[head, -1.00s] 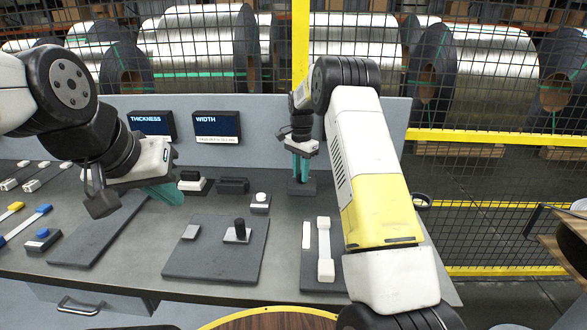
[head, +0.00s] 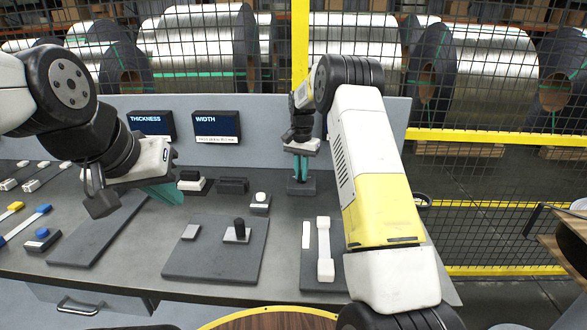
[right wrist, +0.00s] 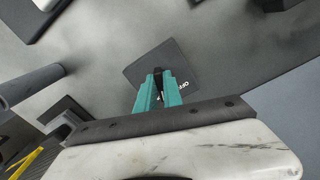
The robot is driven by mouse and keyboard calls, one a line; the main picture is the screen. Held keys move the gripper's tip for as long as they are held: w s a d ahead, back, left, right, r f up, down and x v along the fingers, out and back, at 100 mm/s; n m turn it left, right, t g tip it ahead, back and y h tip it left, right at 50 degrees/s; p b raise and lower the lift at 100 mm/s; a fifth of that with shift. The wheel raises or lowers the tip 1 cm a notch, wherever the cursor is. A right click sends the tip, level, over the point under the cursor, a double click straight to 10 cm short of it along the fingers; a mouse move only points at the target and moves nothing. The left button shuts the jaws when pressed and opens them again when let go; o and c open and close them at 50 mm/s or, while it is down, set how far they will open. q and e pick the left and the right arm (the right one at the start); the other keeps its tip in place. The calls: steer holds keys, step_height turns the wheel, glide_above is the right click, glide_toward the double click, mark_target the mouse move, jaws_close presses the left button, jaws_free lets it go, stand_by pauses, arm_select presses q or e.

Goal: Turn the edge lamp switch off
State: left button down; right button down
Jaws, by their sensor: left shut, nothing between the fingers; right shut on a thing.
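The edge lamp switch (head: 308,189) is a small dark base at the back of the bench; its plate (right wrist: 178,58) shows in the right wrist view with white lettering that looks like "OFF". My right gripper (head: 300,180) points down over it, its green fingers shut on the small dark switch lever, mostly hidden between them. The fingertips also show in the right wrist view (right wrist: 159,80). Which way the lever leans cannot be told. My left gripper (head: 172,192) is shut and empty, above the left part of the bench.
Two dark displays, THICKNESS (head: 152,124) and WIDTH (head: 216,127), stand at the back panel. A white-topped button (head: 260,200) is left of the switch. A plate with a black knob (head: 239,228) and a white bar handle (head: 325,250) lie nearer the front.

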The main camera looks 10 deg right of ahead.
steer(key=n, duration=0.6)
steer(key=shift+d+n, duration=0.2)
steer(key=shift+n, duration=0.1)
steer(key=n, duration=0.5)
steer(key=shift+d, duration=0.2)
steer(key=shift+r, duration=0.1)
steer(key=c, duration=1.5)
jaws_free()
steer(key=shift+n, duration=0.3)
step_height(320, 180, up, 8)
steer(key=shift+f, duration=0.15)
